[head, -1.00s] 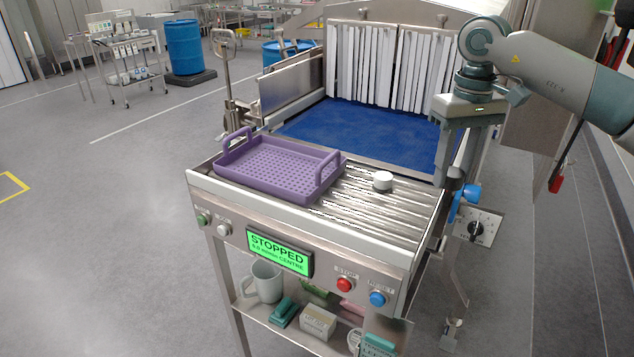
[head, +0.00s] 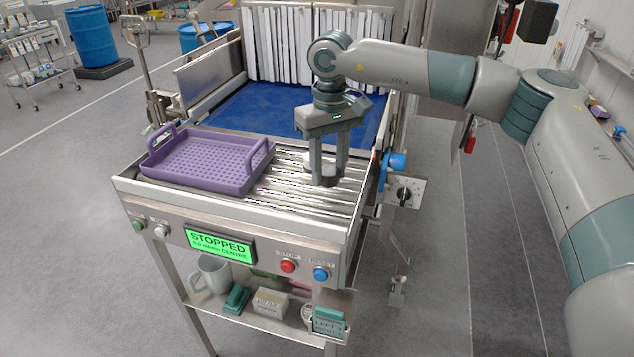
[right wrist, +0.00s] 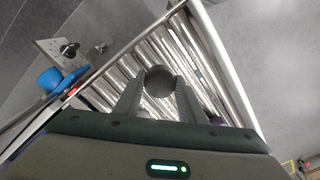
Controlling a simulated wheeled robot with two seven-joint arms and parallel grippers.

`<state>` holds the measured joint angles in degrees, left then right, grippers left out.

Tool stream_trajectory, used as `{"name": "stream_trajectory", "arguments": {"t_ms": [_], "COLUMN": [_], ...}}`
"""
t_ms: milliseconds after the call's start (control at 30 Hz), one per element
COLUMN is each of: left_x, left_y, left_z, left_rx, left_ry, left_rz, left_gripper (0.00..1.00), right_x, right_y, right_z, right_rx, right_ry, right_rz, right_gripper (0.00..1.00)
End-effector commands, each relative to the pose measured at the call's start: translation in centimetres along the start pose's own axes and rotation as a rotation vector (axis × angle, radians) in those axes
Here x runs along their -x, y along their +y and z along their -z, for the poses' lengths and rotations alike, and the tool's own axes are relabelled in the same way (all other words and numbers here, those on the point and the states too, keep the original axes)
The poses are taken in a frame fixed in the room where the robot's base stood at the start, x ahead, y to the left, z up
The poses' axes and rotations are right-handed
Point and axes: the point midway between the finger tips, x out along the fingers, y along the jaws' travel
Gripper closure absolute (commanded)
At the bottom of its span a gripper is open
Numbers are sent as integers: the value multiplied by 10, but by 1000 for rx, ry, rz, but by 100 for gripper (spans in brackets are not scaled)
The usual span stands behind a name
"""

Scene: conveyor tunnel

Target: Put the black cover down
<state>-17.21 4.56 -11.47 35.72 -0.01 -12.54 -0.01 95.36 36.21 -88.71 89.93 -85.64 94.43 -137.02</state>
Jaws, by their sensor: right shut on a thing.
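My right gripper (head: 327,178) points down over the near roller section, right of the purple tray. It is shut on the black cover, a dark round piece that shows between the fingertips in the right wrist view (right wrist: 159,79). In the head view the fingers partly hide the cover (head: 318,160), which is low over the rollers. I cannot tell whether it touches anything beneath. The small white round piece seen earlier on the rollers is not clearly visible; the gripper and cover are in front of that area. My left gripper is not in view.
The purple perforated tray (head: 205,165) sits on the rollers (head: 300,200) at left. The blue belt (head: 270,110) leads to white strip curtains (head: 310,45). A blue knob (head: 397,161) stands at the right edge. The green display (head: 220,246) reads STOPPED.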

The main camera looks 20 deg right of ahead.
Motion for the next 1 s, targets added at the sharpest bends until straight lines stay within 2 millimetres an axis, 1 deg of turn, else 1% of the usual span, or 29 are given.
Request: {"name": "stream_trajectory", "arguments": {"t_ms": [33,100,200,533,667,900,1000], "left_x": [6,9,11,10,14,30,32], "left_y": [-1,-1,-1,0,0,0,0], "left_z": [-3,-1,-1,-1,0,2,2], "left_rx": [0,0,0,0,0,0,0], "left_ry": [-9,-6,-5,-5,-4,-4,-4], "left_rz": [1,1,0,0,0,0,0], "left_gripper": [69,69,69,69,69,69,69], "right_x": [-2,-8,-12,-15,-19,-45,-53], "right_y": [-7,-14,-20,-22,-22,-21,-21], "right_z": [3,7,10,11,10,10,11], "right_rx": [1,1,0,-1,-1,-2,-2], "right_ry": [-3,-2,0,0,-2,-4,0], "right_rz": [-1,-1,-1,0,-1,-1,0], "right_gripper": [95,95,95,95,95,95,95]}}
